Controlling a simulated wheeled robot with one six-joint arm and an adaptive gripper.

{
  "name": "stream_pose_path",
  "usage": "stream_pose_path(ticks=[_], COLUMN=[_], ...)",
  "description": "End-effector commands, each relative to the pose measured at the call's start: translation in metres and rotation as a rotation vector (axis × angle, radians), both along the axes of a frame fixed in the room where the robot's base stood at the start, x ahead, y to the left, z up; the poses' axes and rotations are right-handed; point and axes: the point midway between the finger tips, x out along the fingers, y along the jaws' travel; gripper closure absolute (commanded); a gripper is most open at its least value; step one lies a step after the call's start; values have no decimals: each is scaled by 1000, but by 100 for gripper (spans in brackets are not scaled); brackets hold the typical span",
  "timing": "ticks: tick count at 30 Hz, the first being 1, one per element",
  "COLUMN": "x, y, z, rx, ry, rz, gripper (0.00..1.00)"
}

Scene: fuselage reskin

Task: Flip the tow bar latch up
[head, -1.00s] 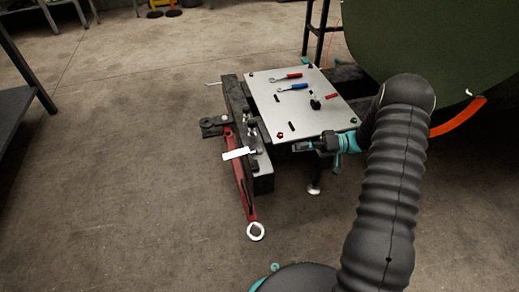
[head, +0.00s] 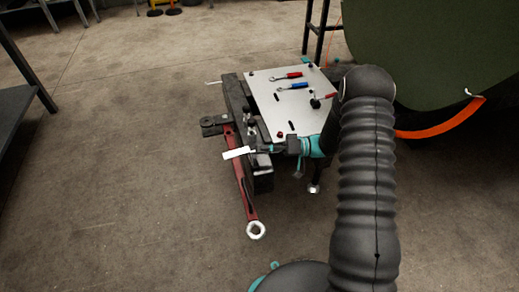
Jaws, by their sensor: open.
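The red tow bar (head: 243,190) slopes down from the front of a dark cart block to the floor. Its pale ring end (head: 256,229) is nearest me. A flat white tab (head: 237,153), which looks like the latch, sticks out level to the left across the bar's upper part. My gripper (head: 264,148) is open and reaches in from the right, its tips close to the tab's right end. I cannot tell whether they touch it. The tab's right end and its pivot are partly hidden near the gripper and dark fittings.
A silver cart top (head: 285,95) with wrenches and small fittings lies behind my gripper. Dark upright posts stand on the cart's front block. A large green curved panel (head: 440,50) with an orange strip (head: 445,125) is at right. Floor on the left is clear.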

Motion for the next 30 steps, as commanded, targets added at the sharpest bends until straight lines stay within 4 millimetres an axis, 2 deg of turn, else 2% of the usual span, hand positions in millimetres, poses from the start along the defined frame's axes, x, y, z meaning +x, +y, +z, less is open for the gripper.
stream_pose_path(ticks=[4,13,14,19,20,26,30], x=[-1,-1,-1,-1,-1,-1,-4], y=[9,11,11,11,11,11,22], z=[0,0,0,0,0,-1,-7], rx=[-1,-1,-1,-1,-1,0,36], ry=[0,0,1,1,1,1,13], rz=[1,1,1,1,1,1,21], gripper=[49,49,54,97,100,100,100])
